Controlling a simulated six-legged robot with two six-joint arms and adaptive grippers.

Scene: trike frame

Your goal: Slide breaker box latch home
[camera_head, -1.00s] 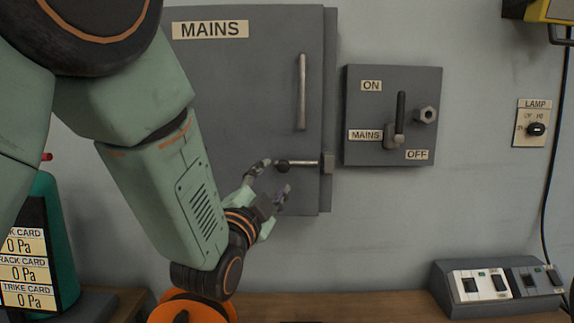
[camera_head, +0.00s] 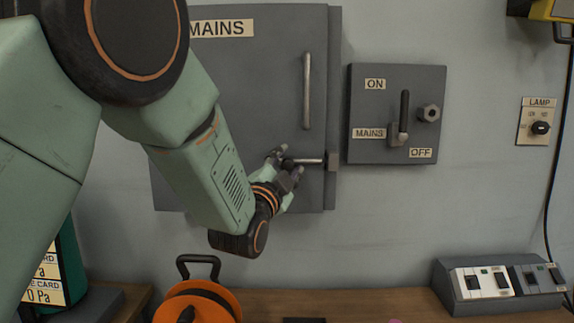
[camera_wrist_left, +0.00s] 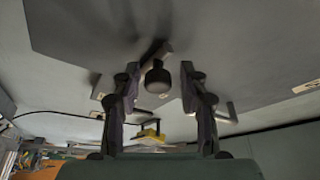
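The grey breaker box (camera_head: 230,100) marked MAINS hangs on the wall with its door closed. Its latch is a silver bolt (camera_head: 311,161) at the lower right of the door, its right end at a small block (camera_head: 332,160) on the box's edge. The bolt's dark round knob (camera_wrist_left: 157,78) shows in the left wrist view. My left gripper (camera_head: 286,170) is at the bolt's left end and partly hides the knob in the head view. In the left wrist view the left gripper (camera_wrist_left: 160,92) is open, its fingers either side of the knob with gaps. My right gripper is not in view.
A vertical door handle (camera_head: 307,91) is above the bolt. An ON/OFF switch box (camera_head: 370,110) with a lever is to the right. Below are a bench (camera_head: 350,302), an orange cable reel (camera_head: 215,298) and a switch panel (camera_head: 498,284).

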